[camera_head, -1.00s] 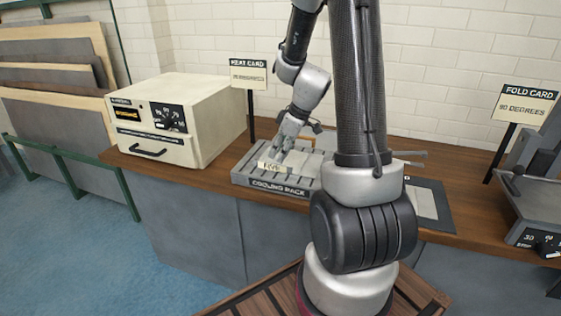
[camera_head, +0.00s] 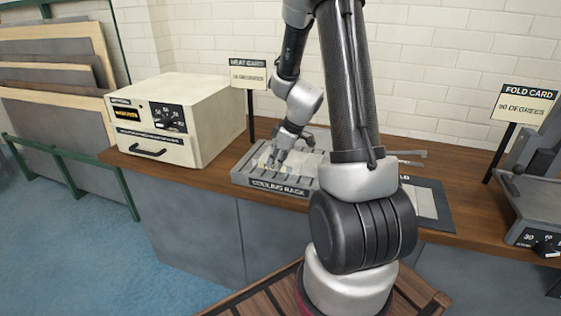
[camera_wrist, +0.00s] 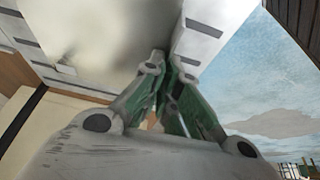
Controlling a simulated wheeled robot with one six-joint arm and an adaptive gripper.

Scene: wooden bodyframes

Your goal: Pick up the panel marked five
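The cooling rack (camera_head: 240,178), a grey ribbed tray with a labelled front, lies on the wooden bench. My gripper (camera_head: 272,164) points down over its left part, low and close to the ribs. A pale, see-through patch beside the fingers looks like a panel, but its outline is unclear. I can read no number five on it. In the wrist view, the two fingers of my gripper (camera_wrist: 168,68) converge with their tips close together against a blurred pale surface. Whether anything thin is between them is hidden.
A cream oven (camera_head: 180,115) with a dial stands left of the rack. The heat card sign (camera_head: 248,75) stands on a post behind it. A dark-bordered board (camera_head: 432,205) lies to the right. The fold card sign (camera_head: 525,103) and a grey folding machine (camera_head: 540,195) are farther right.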

